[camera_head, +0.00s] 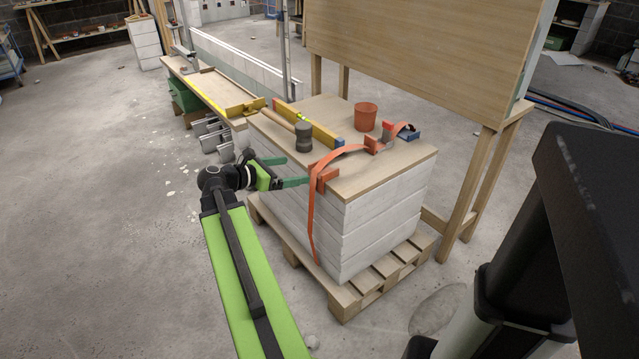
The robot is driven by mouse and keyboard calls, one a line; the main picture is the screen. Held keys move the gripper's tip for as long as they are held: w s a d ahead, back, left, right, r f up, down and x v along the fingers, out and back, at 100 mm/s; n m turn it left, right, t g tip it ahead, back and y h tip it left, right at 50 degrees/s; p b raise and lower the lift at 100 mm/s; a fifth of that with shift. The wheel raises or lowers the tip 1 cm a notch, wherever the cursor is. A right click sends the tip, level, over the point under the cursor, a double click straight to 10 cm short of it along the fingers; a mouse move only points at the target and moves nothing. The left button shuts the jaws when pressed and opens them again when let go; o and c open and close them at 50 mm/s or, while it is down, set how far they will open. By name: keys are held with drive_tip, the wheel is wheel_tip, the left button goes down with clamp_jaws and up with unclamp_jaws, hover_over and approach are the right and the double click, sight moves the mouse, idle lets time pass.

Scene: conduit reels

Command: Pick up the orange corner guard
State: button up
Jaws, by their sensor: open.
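The orange corner guard (328,174) sits over the front edge of the wooden board (402,168) on a stack of white blocks. An orange strap (312,224) runs across the board to the guard and hangs down the front of the stack. My gripper (298,170) is just left of the guard, with its green fingers apart and nothing visible between them. The nearer finger ends close to the guard's left side; I cannot tell whether it touches.
The stack stands on a wooden pallet (345,303). A large wooden panel (420,50) rises behind. The floor at left is mostly open.

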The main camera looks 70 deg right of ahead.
drive_tip(key=b, duration=0.2)
approach(323, 171)
drive_tip(key=d, duration=0.1)
drive_tip(key=s+d, duration=0.2)
drive_tip(key=shift+s+d+r, duration=0.25)
drive_tip(key=shift+d+r, duration=0.05)
drive_tip(key=shift+d, duration=0.05)
drive_tip(key=b+x, duration=0.1)
drive_tip(key=x, duration=0.4)
drive_tip(key=shift+s+f+b, duration=0.1)
drive_tip(key=shift+f+b, duration=0.1)
drive_tip(key=shift+b, duration=0.15)
drive_tip(key=c, duration=1.5)
drive_tip(key=shift+r, duration=0.15)
